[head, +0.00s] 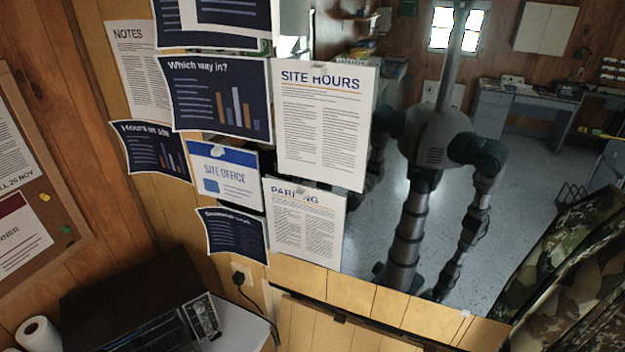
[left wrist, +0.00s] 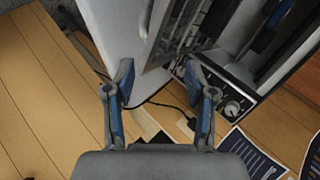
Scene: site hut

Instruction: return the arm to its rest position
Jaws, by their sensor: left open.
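My left gripper (left wrist: 158,66) shows only in the left wrist view. Its two blue-padded fingers are apart, with nothing between them. Beyond the fingers is an appliance with a round knob (left wrist: 232,109) and a dark interior, on a pale surface. How close the fingers are to it I cannot tell. Neither gripper shows in front of me in the head view. My right gripper is not in view.
In the head view a black microwave (head: 135,295) sits on a counter (head: 243,328) at lower left, near a paper roll (head: 38,333). Posters (head: 321,120) overlap a large pane, apparently a mirror showing a grey robot. Camouflage cloth (head: 580,275) hangs at right.

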